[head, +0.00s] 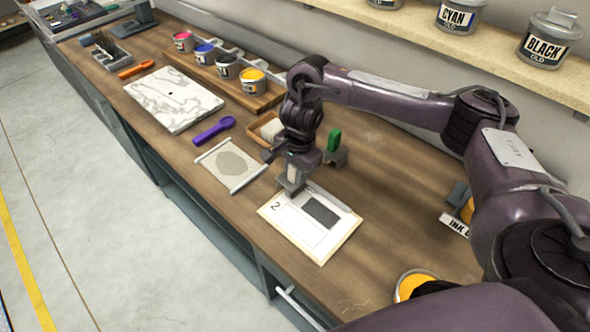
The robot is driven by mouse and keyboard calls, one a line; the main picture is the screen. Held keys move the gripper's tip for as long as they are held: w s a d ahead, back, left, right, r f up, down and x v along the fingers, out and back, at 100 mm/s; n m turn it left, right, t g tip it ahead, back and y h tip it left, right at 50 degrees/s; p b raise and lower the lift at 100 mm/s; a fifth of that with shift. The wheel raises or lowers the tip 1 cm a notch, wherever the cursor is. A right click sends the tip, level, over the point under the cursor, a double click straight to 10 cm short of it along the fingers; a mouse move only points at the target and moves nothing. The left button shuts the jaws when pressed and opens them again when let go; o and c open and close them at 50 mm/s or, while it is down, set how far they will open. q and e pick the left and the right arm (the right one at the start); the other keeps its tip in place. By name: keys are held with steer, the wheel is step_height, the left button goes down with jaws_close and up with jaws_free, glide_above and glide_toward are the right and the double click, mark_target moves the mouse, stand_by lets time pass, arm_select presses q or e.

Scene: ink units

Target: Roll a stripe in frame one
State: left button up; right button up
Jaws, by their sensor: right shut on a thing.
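A pale card (335,242) marked "2" lies on the bench, with a dark grey rectangle (321,211) on its right part and a blank outlined area on its left. My right gripper (292,180) points down at the card's far left edge. It is shut on a tool that is largely hidden by the gripper; a pale grey part shows below the fingers. Whether that part touches the card I cannot tell. A green upright piece (334,139) shows just right of the gripper; its link to the tool is unclear. My left gripper is out of view.
A pale plate (243,182) with a grey patch lies left of the card. Beyond are a purple scoop (213,130), a white marbled slab (195,112) and a wooden rack (215,81) of ink pots. An open yellow tin (414,282) stands near right.

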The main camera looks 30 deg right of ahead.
steer(key=shift+f+b, duration=0.65)
